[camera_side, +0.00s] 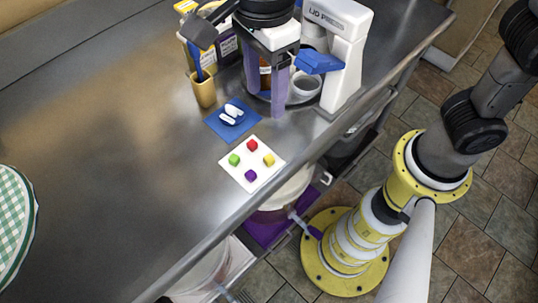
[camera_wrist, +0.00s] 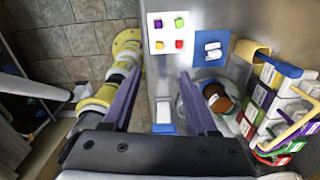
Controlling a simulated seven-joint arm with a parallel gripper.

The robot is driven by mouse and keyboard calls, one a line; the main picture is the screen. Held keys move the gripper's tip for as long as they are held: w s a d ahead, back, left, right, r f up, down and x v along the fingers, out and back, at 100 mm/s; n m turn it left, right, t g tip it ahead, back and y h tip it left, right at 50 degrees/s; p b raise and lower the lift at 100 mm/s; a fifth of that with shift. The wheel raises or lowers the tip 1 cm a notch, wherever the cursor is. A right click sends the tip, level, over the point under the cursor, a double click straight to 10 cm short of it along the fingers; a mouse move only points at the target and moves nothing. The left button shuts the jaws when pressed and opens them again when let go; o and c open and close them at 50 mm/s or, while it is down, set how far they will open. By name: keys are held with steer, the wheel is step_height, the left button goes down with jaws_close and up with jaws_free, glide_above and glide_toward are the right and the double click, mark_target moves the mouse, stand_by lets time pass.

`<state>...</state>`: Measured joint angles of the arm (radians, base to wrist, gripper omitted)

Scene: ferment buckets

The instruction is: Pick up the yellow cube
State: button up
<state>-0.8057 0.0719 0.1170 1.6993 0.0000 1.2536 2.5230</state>
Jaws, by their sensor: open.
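The yellow cube (camera_side: 268,159) sits on a white square mat (camera_side: 245,181) on the metal counter, at the mat's right corner in the side view. A red cube (camera_side: 252,145), a green cube (camera_side: 234,160) and a purple cube (camera_side: 250,176) share the mat, spaced apart. My gripper (camera_side: 265,103) is open, with purple fingers pointing down beside the white press, behind the mat in the side view. In the wrist view nothing is between the fingers (camera_wrist: 161,74).
A blue mat (camera_side: 213,122) with white pieces lies beside the white mat. A tan cup (camera_side: 203,91) and boxes stand behind it. The white press (camera_side: 346,60) stands close to my gripper. The counter's front edge runs near the white mat.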

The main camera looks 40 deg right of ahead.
glide_above(269, 157)
steer(key=f, duration=1.2)
steer(key=shift+w+a+f, duration=0.1)
steer(key=shift+a+f, duration=0.1)
steer(key=shift+f, duration=0.15)
steer(key=shift+d+f, duration=0.2)
steer(key=shift+f, duration=2.4)
jaws_close()
